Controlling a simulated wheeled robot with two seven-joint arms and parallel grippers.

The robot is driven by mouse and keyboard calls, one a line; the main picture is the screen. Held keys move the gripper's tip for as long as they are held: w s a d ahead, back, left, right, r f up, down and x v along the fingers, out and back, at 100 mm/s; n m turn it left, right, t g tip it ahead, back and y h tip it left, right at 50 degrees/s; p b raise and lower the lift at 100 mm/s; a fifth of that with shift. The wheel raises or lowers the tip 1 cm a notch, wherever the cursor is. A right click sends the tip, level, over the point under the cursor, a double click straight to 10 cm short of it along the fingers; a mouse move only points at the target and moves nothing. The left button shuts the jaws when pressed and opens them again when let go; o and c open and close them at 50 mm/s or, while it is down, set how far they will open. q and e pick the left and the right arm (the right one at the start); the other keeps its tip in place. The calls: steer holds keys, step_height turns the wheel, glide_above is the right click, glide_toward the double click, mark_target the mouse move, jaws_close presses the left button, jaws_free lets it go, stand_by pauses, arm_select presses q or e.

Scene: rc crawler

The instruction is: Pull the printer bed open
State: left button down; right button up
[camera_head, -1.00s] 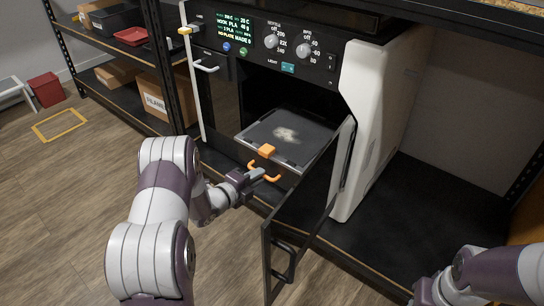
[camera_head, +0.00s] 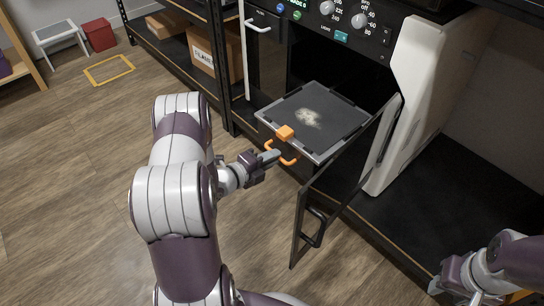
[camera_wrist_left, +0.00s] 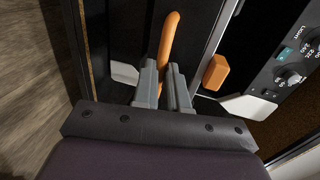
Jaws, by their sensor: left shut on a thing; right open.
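The printer bed (camera_head: 335,118) is a dark plate with a pale smudge, sticking out of the printer's open front in the head view. An orange block (camera_head: 285,132) sits on its front edge, with an orange handle (camera_head: 290,161) below. My left gripper (camera_head: 272,155) is at the handle's left part. In the left wrist view, its fingers (camera_wrist_left: 165,88) are closed around the orange handle (camera_wrist_left: 170,40); the orange block (camera_wrist_left: 216,72) is beside them. My right gripper (camera_head: 437,290) is at the bottom right, away from the printer, with its jaws open and only partly visible.
The printer's glass door (camera_head: 345,185) stands open to the right of the bed. The printer's white side panel (camera_head: 425,90) is behind it. A shelf with a cardboard box (camera_head: 215,55) is at the left. The wooden floor (camera_head: 75,190) in front is clear.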

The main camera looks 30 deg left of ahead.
arm_select(q)
steer(key=c, duration=1.2)
jaws_free()
steer(key=shift+o, duration=0.2)
steer(key=p+v, duration=0.5)
steer(key=v, duration=0.7)
steer(key=shift+s+p, duration=0.3)
steer(key=shift+p, duration=0.1)
steer(key=shift+a, duration=0.1)
